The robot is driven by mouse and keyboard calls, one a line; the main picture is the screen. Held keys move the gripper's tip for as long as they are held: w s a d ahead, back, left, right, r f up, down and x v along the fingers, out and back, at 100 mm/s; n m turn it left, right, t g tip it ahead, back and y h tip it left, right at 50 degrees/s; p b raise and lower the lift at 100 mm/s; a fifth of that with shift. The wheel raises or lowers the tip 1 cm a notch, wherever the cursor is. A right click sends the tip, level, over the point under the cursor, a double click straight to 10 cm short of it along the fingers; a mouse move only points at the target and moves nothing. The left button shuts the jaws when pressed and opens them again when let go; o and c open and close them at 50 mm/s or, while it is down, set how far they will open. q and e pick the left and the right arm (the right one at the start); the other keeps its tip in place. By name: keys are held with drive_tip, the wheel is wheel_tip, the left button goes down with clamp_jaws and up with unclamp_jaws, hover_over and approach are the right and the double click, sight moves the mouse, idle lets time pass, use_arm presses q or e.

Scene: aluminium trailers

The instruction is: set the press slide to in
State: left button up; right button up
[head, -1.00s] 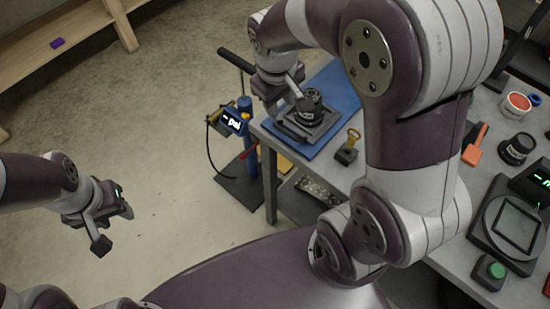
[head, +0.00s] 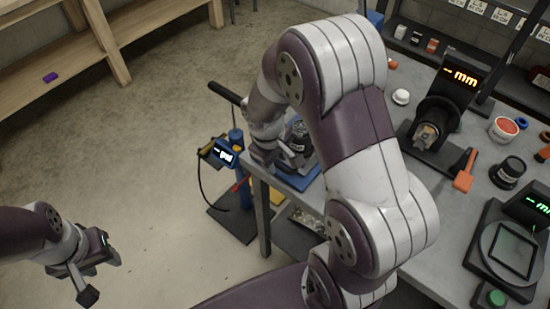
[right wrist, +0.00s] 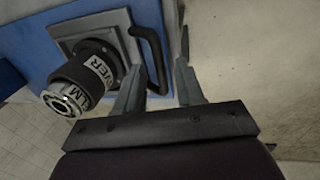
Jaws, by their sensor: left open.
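The slide, a grey plate with a black bar handle (right wrist: 152,58), sits on a blue surface in the right wrist view. In the head view my right gripper (head: 264,154) is at the bench's near left corner, beside the partly hidden slide assembly (head: 299,140). My left gripper (head: 98,272) is open and empty over the floor at the left.
A blue hand pump (head: 236,150) with a display (head: 224,153) and black lever stands left of the bench. Floor at the left is clear.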

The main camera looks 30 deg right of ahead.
clamp_jaws()
